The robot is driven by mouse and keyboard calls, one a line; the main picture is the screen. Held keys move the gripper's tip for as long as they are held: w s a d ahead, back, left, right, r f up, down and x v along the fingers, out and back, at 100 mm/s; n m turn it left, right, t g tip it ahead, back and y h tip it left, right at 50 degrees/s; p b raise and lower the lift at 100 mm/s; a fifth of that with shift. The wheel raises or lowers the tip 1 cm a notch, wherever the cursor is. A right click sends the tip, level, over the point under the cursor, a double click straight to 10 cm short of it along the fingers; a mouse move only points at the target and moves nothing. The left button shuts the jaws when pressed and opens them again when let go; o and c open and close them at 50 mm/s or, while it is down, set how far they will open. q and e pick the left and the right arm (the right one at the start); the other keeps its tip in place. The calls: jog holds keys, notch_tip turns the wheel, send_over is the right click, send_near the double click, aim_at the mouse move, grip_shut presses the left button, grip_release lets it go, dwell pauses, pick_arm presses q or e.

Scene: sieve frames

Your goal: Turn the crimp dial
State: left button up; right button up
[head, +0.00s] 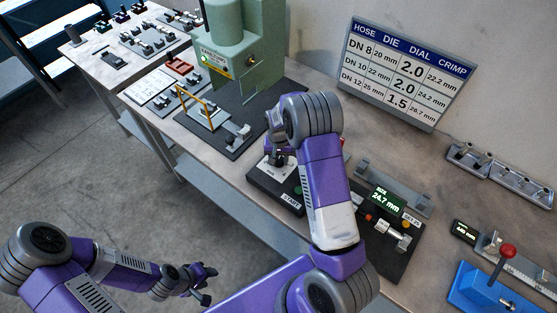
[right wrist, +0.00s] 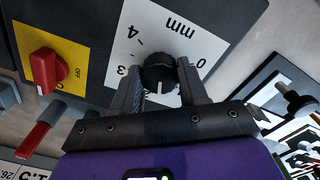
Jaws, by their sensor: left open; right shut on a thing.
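The crimp dial (right wrist: 158,68) is a black knob on a white scale plate (right wrist: 195,45) marked in mm, in the right wrist view. My right gripper (right wrist: 161,76) is shut on the knob, one finger on each side. The figures 0, 3 and 4 show; the rest of the scale is hidden by the gripper. A short white line shows on the knob's lower side. In the head view the knob is hidden behind my right arm, at the black control box (head: 263,190). My left gripper (head: 207,283) is open and empty, away from the bench.
A red switch (right wrist: 45,70) on a yellow plate sits beside the scale. The green press (head: 232,45) stands behind. A chart (head: 408,72) lists hose, die, dial and crimp values. A gauge display (head: 387,198) reads 24.7 mm. A blue unit (head: 490,290) stands at the right.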

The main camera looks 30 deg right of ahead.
aim_at(279, 160)
jog(key=shift+n+b, duration=0.35)
jog(key=shift+n, duration=0.45)
jog(key=o, duration=1.1)
jog(key=shift+c, duration=0.2)
jog(key=shift+r, duration=0.15)
notch_tip(279, 160, up, 7)
jog(key=shift+r, duration=0.2)
